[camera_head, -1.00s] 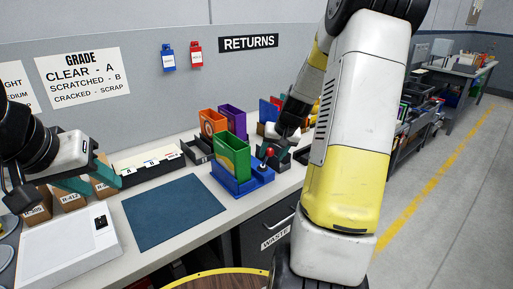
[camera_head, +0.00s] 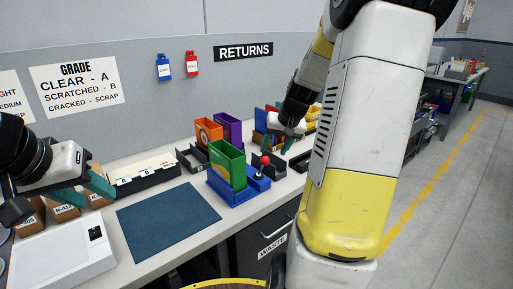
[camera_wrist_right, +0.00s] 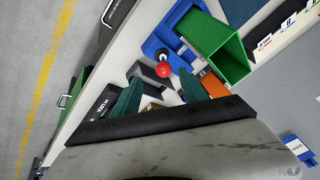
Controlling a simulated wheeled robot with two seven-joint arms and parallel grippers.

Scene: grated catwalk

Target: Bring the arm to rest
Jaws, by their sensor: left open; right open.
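My left gripper (camera_head: 84,192) is open and empty at the left, with its teal fingers over the bench near the small cardboard boxes. My right gripper (camera_head: 279,144) is open, above the back of the bench behind a red-knobbed joystick (camera_head: 265,161). In the right wrist view, the two teal fingers (camera_wrist_right: 160,92) are spread with nothing held between them. The red knob (camera_wrist_right: 164,70) shows beyond the fingertips, apart from them. My right arm's large white and yellow links fill the middle right of the head view and hide part of the bench.
A blue base (camera_head: 232,194) with a green box (camera_head: 227,163) stands beside the joystick. Orange and purple boxes stand behind. A dark blue mat (camera_head: 168,217) lies clear. A white device (camera_head: 65,255) and a card tray (camera_head: 146,177) are at left. The aisle at right is open.

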